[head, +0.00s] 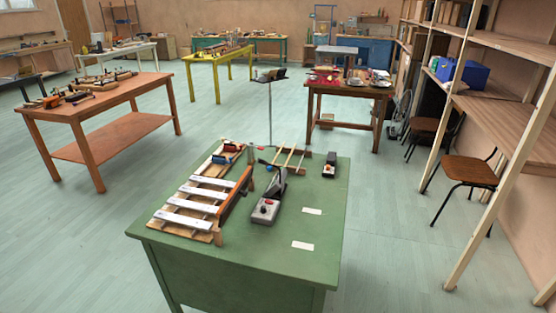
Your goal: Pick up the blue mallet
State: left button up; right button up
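A green table (300,270) stands in front of me. Small blue parts (221,159) lie at the far end of a xylophone-like instrument (187,205) with pale bars on this table. They are too small to tell whether one is the blue mallet's head. Neither of my grippers shows in the head view.
A grey device (265,210) with a lever and a small black box (329,164) also sit on the green table, with two white cards (302,245). Its right front is mostly bare. Other cluttered tables (145,86) stand around; shelving and chairs (468,171) line the right.

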aim_at(269, 168)
jog(key=l+u, duration=0.2)
jog(key=l, duration=0.75)
jog(key=l+u, duration=0.4)
jog(key=l, duration=0.55)
jog(key=i+l+u, duration=0.2)
jog(key=l, duration=0.3)
jog(key=l+u, duration=0.25)
jog(key=l, duration=0.2)
jog(key=i+l+u, duration=0.25)
jog(key=l, duration=0.35)
jog(key=l+u, duration=0.25)
jog(key=l, duration=0.35)
jog(key=i+l+u, duration=0.1)
jog(key=l+u, duration=0.15)
jog(key=l, duration=0.45)
